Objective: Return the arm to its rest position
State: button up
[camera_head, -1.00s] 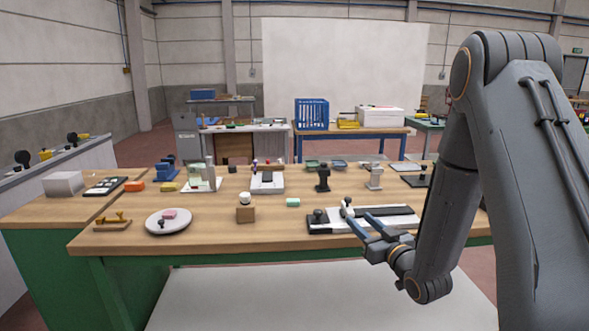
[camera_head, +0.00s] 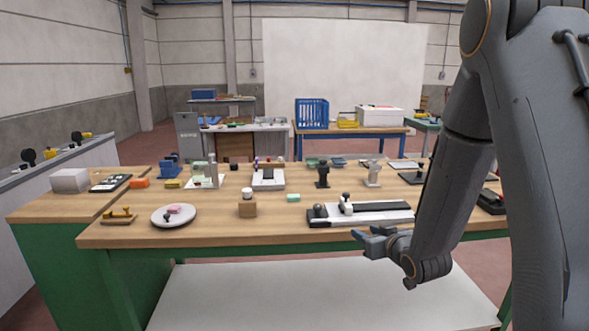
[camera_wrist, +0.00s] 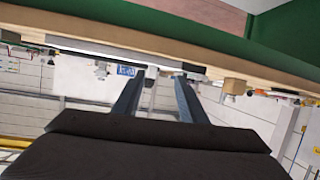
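My gripper (camera_head: 366,236) is in front of the workbench (camera_head: 190,236), just below and apart from its front edge, at the lower right of the head view. In the wrist view my gripper (camera_wrist: 158,82) shows two long blue-grey fingers set well apart, with nothing held between them. The wrist view is upside down, with the bench edge (camera_wrist: 225,62) across its top. My arm fills the right side of the head view and hides part of the bench there.
A black-and-white fixture (camera_head: 375,214) with a knob lies on the bench nearest my gripper. A wooden block (camera_head: 247,209) and a round plate (camera_head: 187,216) are further left. A pale lower surface (camera_head: 310,290) lies under the bench. Space in front of the bench looks clear.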

jog(key=s+m+g+h, duration=0.1)
jog(key=s+g, duration=0.5)
jog(key=s, duration=0.9)
jog(key=s+a+m+g+h, duration=0.1)
jog(key=s+g, duration=0.5)
jog(key=s, duration=0.8)
jog(key=shift+s+a+f+m+g+h, duration=0.15)
jog(key=shift+s+m+g+h, duration=0.2)
jog(key=shift+m+h, duration=0.2)
